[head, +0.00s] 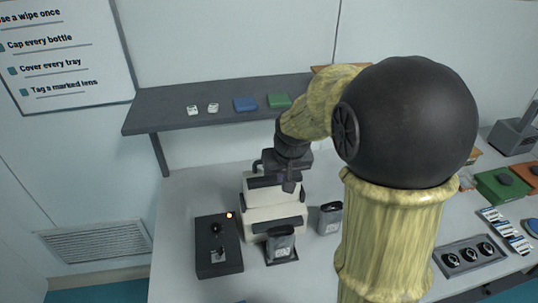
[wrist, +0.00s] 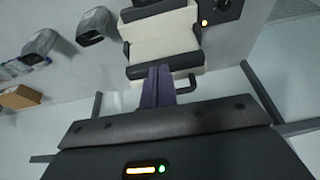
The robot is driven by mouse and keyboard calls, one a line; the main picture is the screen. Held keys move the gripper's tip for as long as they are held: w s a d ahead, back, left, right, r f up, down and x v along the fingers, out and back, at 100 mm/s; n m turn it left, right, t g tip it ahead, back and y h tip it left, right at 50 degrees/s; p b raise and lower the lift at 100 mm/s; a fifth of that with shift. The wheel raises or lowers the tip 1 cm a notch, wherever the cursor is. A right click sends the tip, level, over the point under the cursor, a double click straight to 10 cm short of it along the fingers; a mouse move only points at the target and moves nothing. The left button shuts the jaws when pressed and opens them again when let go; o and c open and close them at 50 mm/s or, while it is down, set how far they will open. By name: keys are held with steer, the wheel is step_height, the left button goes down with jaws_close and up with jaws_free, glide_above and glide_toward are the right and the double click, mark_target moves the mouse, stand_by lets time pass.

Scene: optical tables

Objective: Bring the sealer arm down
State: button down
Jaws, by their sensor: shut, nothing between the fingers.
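The sealer is a white and dark machine (head: 262,214) on the table in the head view. It also shows at the top of the wrist view (wrist: 160,52). A dark handle loop (wrist: 186,84) sticks out from its near edge in the wrist view. My gripper (head: 289,187) is over the top of the sealer, its two fingers together and empty. My wrist partly hides the sealer's top in the head view, so the arm's exact angle is unclear.
A black control box (head: 218,246) with a knob and lit lamp stands left of the sealer. A shelf (head: 215,103) with small boxes runs behind. A tray with round wells (head: 468,254) lies at right.

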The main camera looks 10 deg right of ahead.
steer(key=w+r+t+b, duration=0.1)
steer(key=w+r, duration=0.5)
steer(key=w, duration=0.6)
steer(key=shift+w+r+t, duration=0.15)
steer(key=shift+w+t, duration=0.15)
steer(key=shift+w, duration=0.1)
steer(key=f+p, duration=0.1)
steer(key=f, duration=0.2)
steer(key=f+p, duration=0.2)
steer(key=f, duration=0.1)
steer(key=f+p, duration=0.1)
steer(key=f, duration=0.2)
steer(key=shift+w+f+p, duration=0.25)
steer(key=shift+w+p, duration=0.05)
steer(key=shift+f+b, duration=0.1)
steer(key=shift+b, duration=0.2)
